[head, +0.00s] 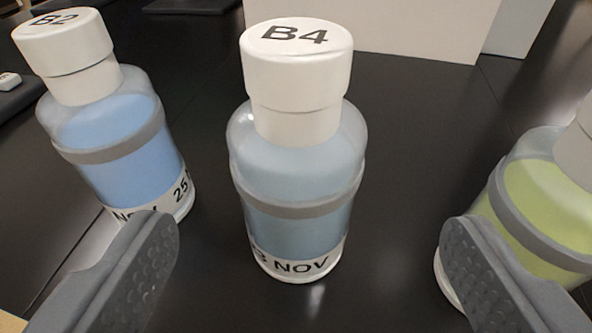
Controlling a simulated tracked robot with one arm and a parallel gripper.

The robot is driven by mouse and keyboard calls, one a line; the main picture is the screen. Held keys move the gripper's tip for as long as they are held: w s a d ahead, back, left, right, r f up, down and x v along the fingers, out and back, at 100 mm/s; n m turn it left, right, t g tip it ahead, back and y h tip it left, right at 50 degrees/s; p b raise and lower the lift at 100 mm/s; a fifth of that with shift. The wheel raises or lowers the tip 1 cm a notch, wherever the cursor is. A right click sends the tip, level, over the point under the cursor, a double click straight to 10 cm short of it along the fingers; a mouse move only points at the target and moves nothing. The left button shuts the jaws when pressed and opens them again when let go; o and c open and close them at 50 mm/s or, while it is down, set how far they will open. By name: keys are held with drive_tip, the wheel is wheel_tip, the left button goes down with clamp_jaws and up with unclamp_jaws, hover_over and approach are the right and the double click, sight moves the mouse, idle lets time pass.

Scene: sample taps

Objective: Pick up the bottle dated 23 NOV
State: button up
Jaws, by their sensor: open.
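A bottle with a white cap marked B4 (298,170) stands upright in the middle of the view and holds grey-blue liquid. The label at its base reads "3 NOV", with the part to the left turned out of sight; a first digit cannot be read. My gripper (310,240) is open and empty. One finger is low on the left and the other low on the right, with the B4 bottle beyond and between them, and neither finger appears to touch it.
A bottle capped B2 (118,120) with blue liquid stands at the left; its label shows "NOV" and "25". A bottle with yellow-green liquid (545,200) stands at the right, partly behind my right finger. A pale block (400,30) stands behind on the dark table (400,120).

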sight(306, 198)
drive_tip(key=x, duration=0.4)
drive_tip(key=shift+w, duration=0.2)
drive_tip(key=shift+a+x, duration=0.2)
drive_tip(key=shift+x, duration=2.45)
drive_tip(key=shift+s, duration=0.1)
drive_tip(key=c, duration=1.2)
